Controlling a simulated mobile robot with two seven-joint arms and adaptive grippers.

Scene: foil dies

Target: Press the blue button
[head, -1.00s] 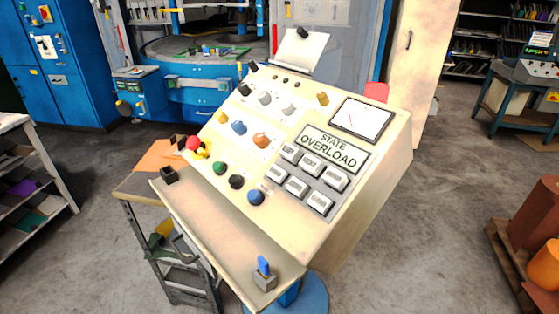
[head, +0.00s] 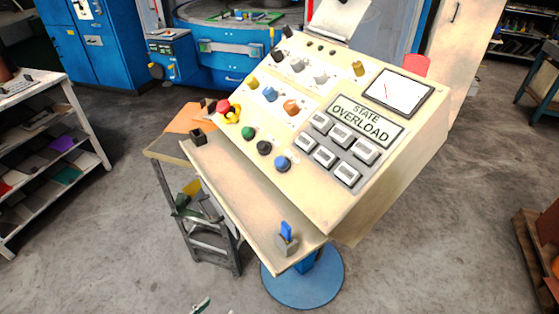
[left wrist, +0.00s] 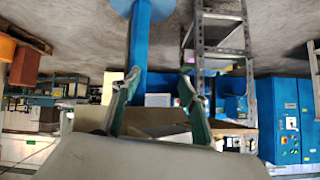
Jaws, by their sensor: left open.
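The blue button (head: 282,163) is a round cap at the right end of the lowest row on the cream console (head: 345,205). It sits beside a black button (head: 264,148) and a green button (head: 248,132). A blue knob (head: 269,94) is higher on the panel. My left gripper (left wrist: 157,88) shows in the left wrist view with its two green fingers apart and nothing between them. My right gripper is not in view.
A blue lever (head: 287,231) stands on the console's front ledge. A red-and-yellow button (head: 227,110) is at the left. A stepladder (head: 207,235) stands left of the blue pedestal base (head: 303,283). Floor in front is clear.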

